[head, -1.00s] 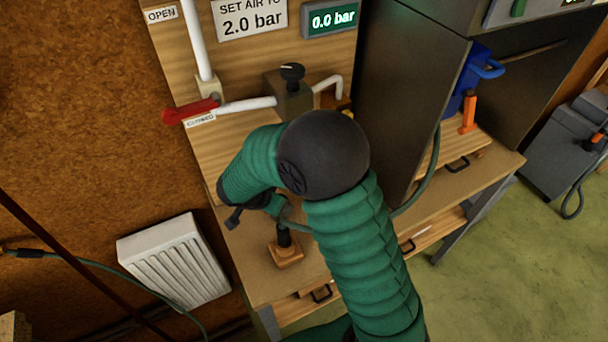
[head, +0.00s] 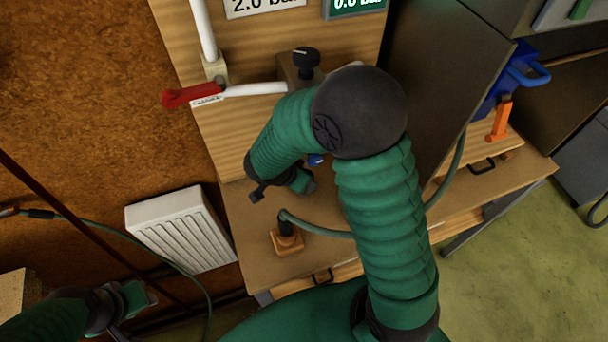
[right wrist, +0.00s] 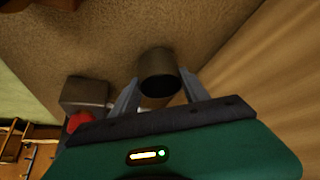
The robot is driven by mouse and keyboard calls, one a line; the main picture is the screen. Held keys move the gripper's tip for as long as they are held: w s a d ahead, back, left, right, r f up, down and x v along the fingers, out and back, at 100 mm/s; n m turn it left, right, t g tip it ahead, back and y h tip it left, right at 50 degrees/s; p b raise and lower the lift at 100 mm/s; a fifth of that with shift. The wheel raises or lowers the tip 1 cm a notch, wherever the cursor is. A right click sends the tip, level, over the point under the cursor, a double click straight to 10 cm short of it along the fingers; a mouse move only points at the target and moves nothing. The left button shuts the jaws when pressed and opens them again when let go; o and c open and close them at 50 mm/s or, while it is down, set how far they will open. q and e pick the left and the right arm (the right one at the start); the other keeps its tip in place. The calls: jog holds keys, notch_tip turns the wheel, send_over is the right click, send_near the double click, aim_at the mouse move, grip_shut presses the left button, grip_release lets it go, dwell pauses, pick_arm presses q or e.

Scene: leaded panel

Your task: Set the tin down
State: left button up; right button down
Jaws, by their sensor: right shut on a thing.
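The tin (right wrist: 159,75) is a small dark cylinder in the right wrist view. My right gripper (right wrist: 160,88) is shut on it, with one grey finger on each side. A brown surface lies behind the tin; I cannot tell whether the tin touches it. In the head view my right arm reaches over the wooden bench (head: 235,225) and hides the tin and the fingertips. My left gripper (head: 138,297) shows at the lower left, away from the bench, with its fingers too small and cut off to read.
A wooden block with a black post (head: 287,240) and a hose stands at the bench front. Behind are a red-handled valve (head: 192,95) and a black knob (head: 306,58). A dark cabinet (head: 430,80) stands right, a white radiator (head: 180,230) left. A grey box (right wrist: 86,92) shows in the wrist view.

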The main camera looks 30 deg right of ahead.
jog(key=shift+a+f, duration=0.15)
jog(key=shift+a, duration=0.05)
jog(key=shift+w+f, duration=0.1)
jog(key=shift+w, duration=0.05)
jog(key=c, duration=1)
grip_release()
jog(key=shift+d+f+b, duration=0.15)
jog(key=shift+d+b, duration=0.15)
jog(key=o, duration=0.4)
jog(key=shift+d+f, duration=0.1)
jog(key=shift+d, duration=0.65)
jog(key=shift+o, duration=0.2)
jog(key=shift+d, duration=0.15)
jog(key=shift+a, duration=0.35)
jog(key=shift+a+r+p, duration=0.3)
jog(key=shift+p+v, duration=0.3)
jog(key=shift+v, duration=0.85)
pick_arm(q)
jog(key=shift+w+f, duration=0.1)
pick_arm(e)
jog(key=v, duration=1)
